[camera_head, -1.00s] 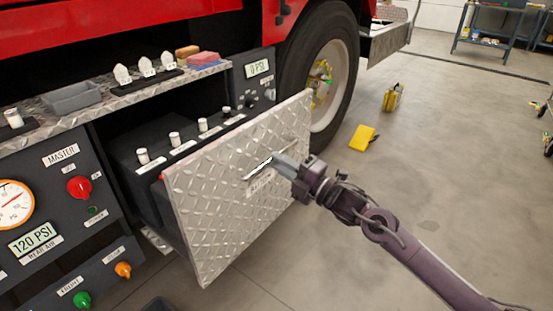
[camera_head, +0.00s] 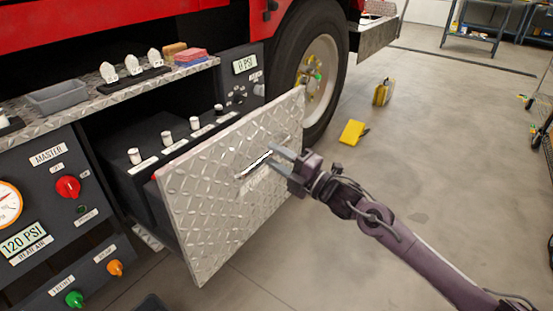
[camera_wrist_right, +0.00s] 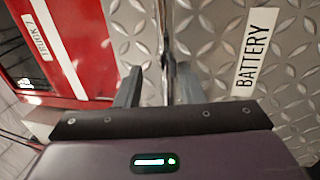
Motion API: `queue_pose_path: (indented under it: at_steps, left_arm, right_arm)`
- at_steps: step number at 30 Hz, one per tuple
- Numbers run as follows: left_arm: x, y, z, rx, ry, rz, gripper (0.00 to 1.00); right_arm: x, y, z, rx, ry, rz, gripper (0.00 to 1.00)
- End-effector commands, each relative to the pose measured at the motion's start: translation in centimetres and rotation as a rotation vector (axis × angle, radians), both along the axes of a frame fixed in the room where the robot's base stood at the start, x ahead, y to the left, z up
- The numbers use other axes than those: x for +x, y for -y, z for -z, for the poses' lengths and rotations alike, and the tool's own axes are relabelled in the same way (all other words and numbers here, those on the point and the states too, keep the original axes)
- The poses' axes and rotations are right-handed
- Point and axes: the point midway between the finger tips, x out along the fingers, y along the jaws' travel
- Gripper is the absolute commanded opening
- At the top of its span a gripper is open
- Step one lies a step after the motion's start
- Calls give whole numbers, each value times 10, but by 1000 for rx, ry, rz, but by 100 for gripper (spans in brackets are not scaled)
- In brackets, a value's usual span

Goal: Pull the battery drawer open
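The battery drawer (camera_head: 215,205) stands pulled well out of the truck's side panel, its diamond-plate front facing me. Behind the front, a dark box with several white-capped posts shows in the drawer. The drawer's bar handle (camera_head: 256,164) is on the front, and a BATTERY label (camera_wrist_right: 256,50) shows beside it in the right wrist view. My right gripper (camera_head: 274,156) is at the handle with its fingers apart. In the right wrist view the handle (camera_wrist_right: 167,45) runs between the two open fingers (camera_wrist_right: 160,80), with a gap on each side. My left gripper is not in view.
A control panel with a red MASTER knob (camera_head: 68,187) is left of the drawer. A shelf above holds a grey tray (camera_head: 64,97) and small items. The truck wheel (camera_head: 318,80) is behind, right. Yellow chocks (camera_head: 353,132) lie on the floor. Floor at right is mostly clear.

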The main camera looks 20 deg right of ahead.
Motion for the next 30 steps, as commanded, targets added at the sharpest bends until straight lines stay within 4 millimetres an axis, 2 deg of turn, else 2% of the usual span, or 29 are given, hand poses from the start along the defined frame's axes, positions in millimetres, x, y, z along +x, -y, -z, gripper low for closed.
queue_pose_path:
  at_steps: [8,21,30]
  left_arm:
    - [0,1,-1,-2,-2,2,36]
    - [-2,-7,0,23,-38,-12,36]
    - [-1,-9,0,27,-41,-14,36]
  right_arm:
    - [-7,5,5,-2,-7,-2,35]
    - [-54,44,16,-2,-5,0,35]
    - [-60,49,16,0,-1,0,35]
